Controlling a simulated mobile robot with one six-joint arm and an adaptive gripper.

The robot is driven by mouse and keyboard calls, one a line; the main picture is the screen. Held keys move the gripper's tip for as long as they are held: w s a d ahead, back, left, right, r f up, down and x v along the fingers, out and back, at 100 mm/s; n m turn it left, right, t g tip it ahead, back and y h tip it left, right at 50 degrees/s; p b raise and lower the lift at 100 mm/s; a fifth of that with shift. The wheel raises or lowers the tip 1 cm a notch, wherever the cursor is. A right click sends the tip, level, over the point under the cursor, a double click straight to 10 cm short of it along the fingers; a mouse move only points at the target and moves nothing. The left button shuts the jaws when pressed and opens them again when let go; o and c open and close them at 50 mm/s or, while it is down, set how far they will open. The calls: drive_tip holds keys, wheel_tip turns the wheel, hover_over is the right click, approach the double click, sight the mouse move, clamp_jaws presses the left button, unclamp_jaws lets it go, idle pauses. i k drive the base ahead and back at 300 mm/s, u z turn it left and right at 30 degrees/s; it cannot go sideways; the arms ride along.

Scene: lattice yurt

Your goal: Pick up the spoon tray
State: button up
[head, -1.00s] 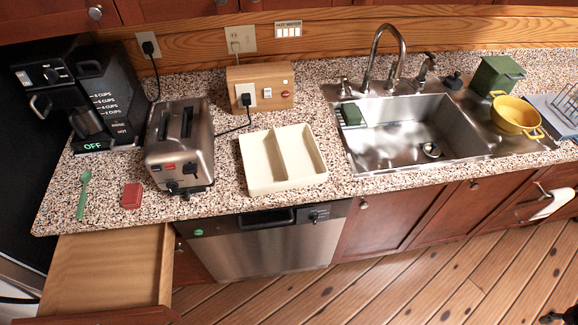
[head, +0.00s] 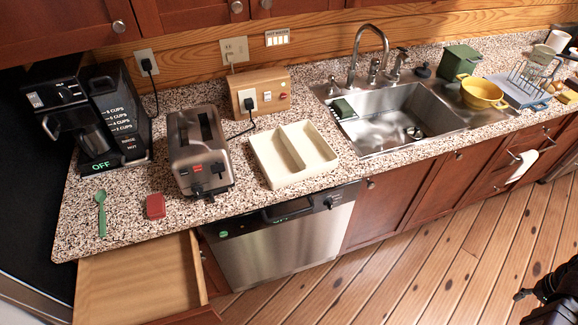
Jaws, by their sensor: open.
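The spoon tray appears to be the cream two-compartment tray (head: 312,168) on the speckled counter, between the toaster and the sink. It is flat, and both compartments look empty. A green spoon (head: 101,212) lies apart from it on the counter's left end. My gripper (head: 526,294) shows only in part at the lower right edge, dark and over the wooden floor. It is open, far from the tray, and nothing shows in it. The rest of it is cut off by the frame.
A steel toaster (head: 198,150) stands left of the tray, with a small red block (head: 155,206) beside it. A wooden outlet box (head: 262,95) is behind the tray. The sink (head: 400,120) is to its right. An open drawer (head: 140,285) juts out at lower left.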

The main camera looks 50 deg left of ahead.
sight(288, 154)
drive_tip(key=k, duration=1.4)
drive_tip(key=u, duration=1.8)
drive_tip(key=i, duration=1.05)
drive_tip(key=z, duration=0.15)
